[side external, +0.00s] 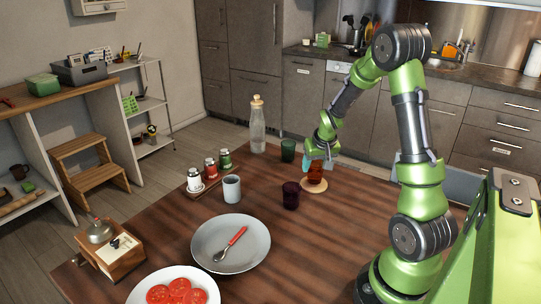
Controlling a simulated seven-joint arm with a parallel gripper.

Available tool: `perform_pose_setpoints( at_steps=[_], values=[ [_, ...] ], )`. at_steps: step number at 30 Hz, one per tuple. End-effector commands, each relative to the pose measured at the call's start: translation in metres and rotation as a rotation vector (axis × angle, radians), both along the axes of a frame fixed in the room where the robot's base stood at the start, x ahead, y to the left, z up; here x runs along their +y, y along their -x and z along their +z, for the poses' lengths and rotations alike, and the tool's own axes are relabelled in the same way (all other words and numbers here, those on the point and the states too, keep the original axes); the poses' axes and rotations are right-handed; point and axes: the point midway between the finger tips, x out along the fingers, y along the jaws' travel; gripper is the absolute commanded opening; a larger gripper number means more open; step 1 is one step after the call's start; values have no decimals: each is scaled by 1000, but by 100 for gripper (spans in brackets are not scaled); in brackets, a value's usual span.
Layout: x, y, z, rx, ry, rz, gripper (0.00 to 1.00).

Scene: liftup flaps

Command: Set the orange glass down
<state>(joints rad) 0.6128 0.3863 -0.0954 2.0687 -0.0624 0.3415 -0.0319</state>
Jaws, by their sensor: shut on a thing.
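The orange glass (315,173) is upright at the far right part of the wooden table, over a round light coaster (314,187). It looks low, at or just above the coaster; I cannot tell whether it touches. My gripper (316,164) is shut on the glass from above and behind, and its fingers partly hide the glass's upper part.
A green glass (288,150) stands just left of my gripper, and a dark purple glass (291,195) stands in front. A bottle (257,125), a grey cup (232,188), a shaker tray (211,179) and a plate with a spoon (230,243) are further left. The table's right front is clear.

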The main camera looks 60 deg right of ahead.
Motion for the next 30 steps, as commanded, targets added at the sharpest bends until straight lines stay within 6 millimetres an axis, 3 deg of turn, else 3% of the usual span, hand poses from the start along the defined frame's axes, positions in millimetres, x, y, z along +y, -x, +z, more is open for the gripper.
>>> perform_pose_setpoints(
  at_steps=[13, 14, 18, 30],
  values=[
    [0, 0, -8, -2, 1, -1, 23],
    [0, 0, -9, -1, 0, -2, 59],
    [0, 0, -8, -2, 1, -2, 81],
    [1, 0, -1, -3, 3, -1, 83]
  ],
)
